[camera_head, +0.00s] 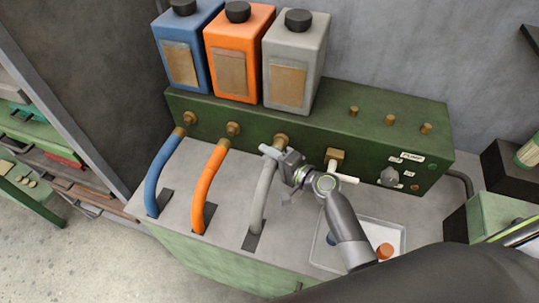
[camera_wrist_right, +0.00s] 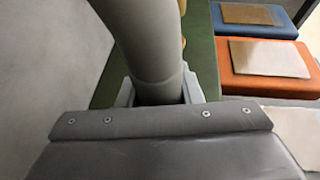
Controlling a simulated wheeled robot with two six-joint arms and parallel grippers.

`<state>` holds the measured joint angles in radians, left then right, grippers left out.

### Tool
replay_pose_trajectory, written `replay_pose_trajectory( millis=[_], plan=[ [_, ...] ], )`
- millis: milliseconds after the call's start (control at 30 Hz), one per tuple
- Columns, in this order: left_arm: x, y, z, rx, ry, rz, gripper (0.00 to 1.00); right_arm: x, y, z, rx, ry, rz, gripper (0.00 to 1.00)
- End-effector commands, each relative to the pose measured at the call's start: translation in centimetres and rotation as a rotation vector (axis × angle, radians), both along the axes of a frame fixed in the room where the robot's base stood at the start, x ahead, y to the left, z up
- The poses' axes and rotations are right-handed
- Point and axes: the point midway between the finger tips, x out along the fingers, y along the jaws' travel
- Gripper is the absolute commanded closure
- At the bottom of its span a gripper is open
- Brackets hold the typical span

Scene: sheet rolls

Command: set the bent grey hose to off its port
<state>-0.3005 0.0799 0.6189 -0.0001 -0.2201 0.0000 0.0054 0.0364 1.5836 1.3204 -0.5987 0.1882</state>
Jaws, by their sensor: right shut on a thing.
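The bent grey hose (camera_head: 262,200) rises from a dark slot in the bench top towards its brass port (camera_head: 281,139) on the green panel, below the grey canister. My right gripper (camera_head: 270,154) is shut on the grey hose near its upper end and partly hides it there. I cannot tell whether the hose end is seated on the port. In the right wrist view the grey hose (camera_wrist_right: 150,45) runs large between the two light fingers (camera_wrist_right: 157,92). My left gripper is not in view.
Blue (camera_head: 185,45), orange (camera_head: 238,50) and grey (camera_head: 297,60) canisters stand on the green panel (camera_head: 385,120). A tray (camera_head: 385,228) with small items lies right.

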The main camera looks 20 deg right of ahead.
Motion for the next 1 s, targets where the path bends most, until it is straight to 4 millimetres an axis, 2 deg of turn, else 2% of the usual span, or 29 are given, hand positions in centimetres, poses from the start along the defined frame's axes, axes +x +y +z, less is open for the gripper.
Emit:
replay_pose_trajectory(
  millis=[167, 433, 800, 833, 967, 1000],
  plan=[
    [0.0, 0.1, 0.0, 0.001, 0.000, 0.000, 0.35, -0.7, 0.4, -0.1, 0.003, 0.002, 0.001, 1.00],
    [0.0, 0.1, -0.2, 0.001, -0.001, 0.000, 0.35, -4.2, 2.7, -0.2, 0.003, 0.003, 0.000, 1.00],
    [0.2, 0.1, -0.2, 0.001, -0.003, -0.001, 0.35, -4.6, 3.1, -0.2, 0.001, 0.005, 0.003, 1.00],
    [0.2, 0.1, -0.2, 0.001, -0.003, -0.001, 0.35, -4.6, 3.1, -0.2, 0.001, 0.005, 0.003, 0.64],
    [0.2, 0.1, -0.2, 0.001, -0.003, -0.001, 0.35, -4.6, 3.0, -0.2, 0.001, 0.005, 0.002, 0.47],
    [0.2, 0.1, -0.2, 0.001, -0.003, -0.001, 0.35, -4.6, 3.0, -0.2, 0.000, 0.004, 0.002, 0.46]
  ],
)
